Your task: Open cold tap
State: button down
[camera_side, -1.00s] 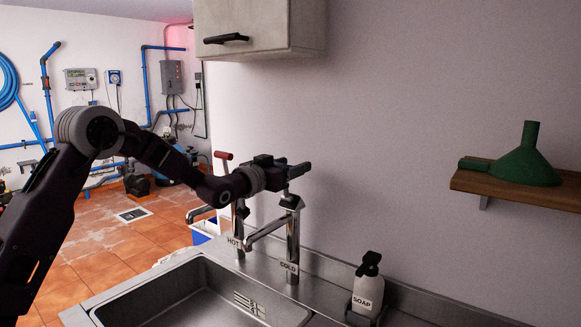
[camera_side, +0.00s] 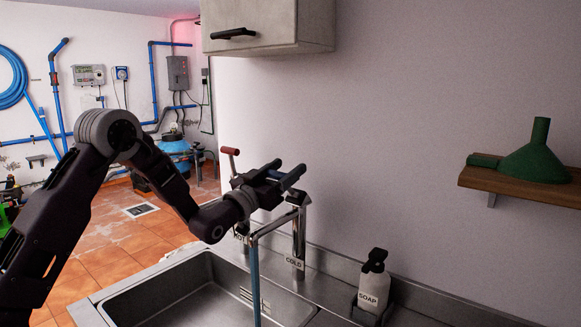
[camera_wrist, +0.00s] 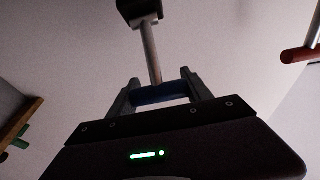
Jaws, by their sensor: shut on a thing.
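The chrome cold tap (camera_side: 299,238) stands behind the sink, with a COLD label at its base. A blue stream of water (camera_side: 255,285) runs from its spout down into the sink. My gripper (camera_side: 287,172) is at the top of this tap, pointing right. In the wrist view my gripper (camera_wrist: 160,92) is shut on the tap's blue handle (camera_wrist: 155,95), which lies between the two fingers. A metal stem (camera_wrist: 150,55) runs from the handle. In the side view my fingers mostly hide the handle.
The hot tap's red handle (camera_side: 230,151) stands just left of my gripper. A soap bottle (camera_side: 373,282) is right of the cold tap. A cabinet (camera_side: 265,28) hangs above. A green funnel (camera_side: 535,160) sits on a wall shelf (camera_side: 515,184) at right. The sink (camera_side: 195,285) is in front.

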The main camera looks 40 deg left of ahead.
aim_at(277, 178)
jog(key=shift+v, duration=1.2)
jog(key=shift+s+f, duration=0.15)
jog(key=shift+f, duration=0.35)
jog(key=shift+c, duration=2.2)
grip_release()
jog(key=shift+s, duration=0.1)
jog(key=v, duration=0.7)
